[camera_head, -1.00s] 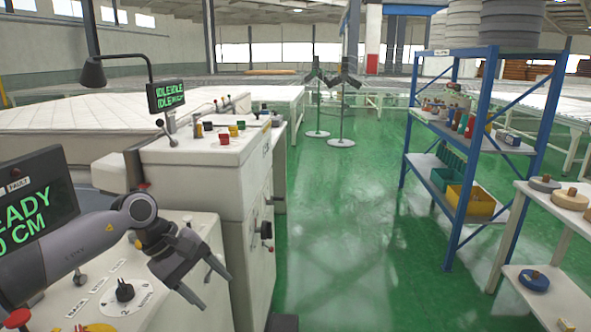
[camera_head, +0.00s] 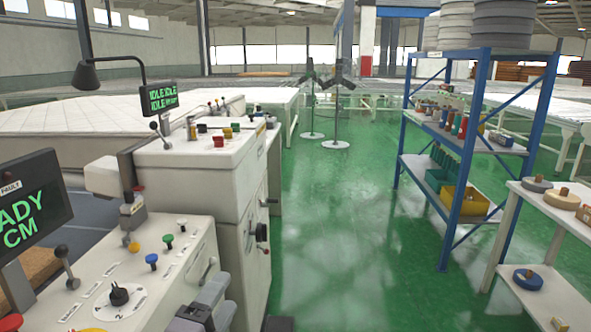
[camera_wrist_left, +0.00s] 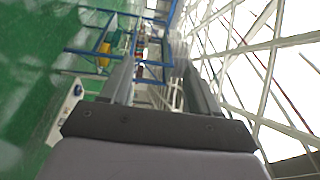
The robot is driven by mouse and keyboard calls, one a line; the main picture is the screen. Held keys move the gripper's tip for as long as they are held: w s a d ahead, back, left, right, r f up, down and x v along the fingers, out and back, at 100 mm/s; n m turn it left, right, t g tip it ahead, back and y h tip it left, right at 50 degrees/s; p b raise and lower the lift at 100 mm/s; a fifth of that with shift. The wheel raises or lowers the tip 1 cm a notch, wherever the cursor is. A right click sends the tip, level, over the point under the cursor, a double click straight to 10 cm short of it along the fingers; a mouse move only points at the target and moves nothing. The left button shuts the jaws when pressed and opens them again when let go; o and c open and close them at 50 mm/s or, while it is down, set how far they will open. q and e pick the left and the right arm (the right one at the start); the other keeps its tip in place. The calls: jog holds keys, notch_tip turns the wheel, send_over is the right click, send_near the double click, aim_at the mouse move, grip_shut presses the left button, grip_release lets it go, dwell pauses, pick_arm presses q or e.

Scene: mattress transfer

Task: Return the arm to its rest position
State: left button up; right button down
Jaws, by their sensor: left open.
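My left gripper (camera_head: 205,305) shows only in part at the bottom edge of the head view, low in front of the white control cabinet. Most of its arm is out of the frame. In the left wrist view the two grey fingers of my left gripper (camera_wrist_left: 158,78) stand apart with nothing between them, so it is open and empty. My right gripper is not in view.
A control panel (camera_head: 150,262) with knobs and a READY-type screen (camera_head: 30,210) is at lower left. A taller console (camera_head: 215,175) stands behind it, beside a white mattress (camera_head: 70,122). A blue shelf (camera_head: 452,195) and a white rack (camera_head: 505,240) stand right. Green floor between is clear.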

pick_arm(q)
jog(key=s+a+f+n+g+y, duration=0.5)
jog(key=s+a+f+n+g, duration=0.3)
jog(key=s+f+n, duration=0.4)
jog(key=s+a+f+n+g, duration=0.1)
jog(key=s+f+n+g, duration=0.25)
jog(key=s, duration=0.45)
jog(key=s+a+f+n+g, duration=0.2)
jog(key=s+f+n+g, duration=0.15)
jog(key=s, duration=0.45)
jog(key=w+d+f+t+h, duration=0.2)
jog(key=w+d+f+t, duration=0.1)
jog(key=w+f+t, duration=0.4)
jog(key=shift+f+m, duration=0.3)
jog(key=shift+f, duration=0.5)
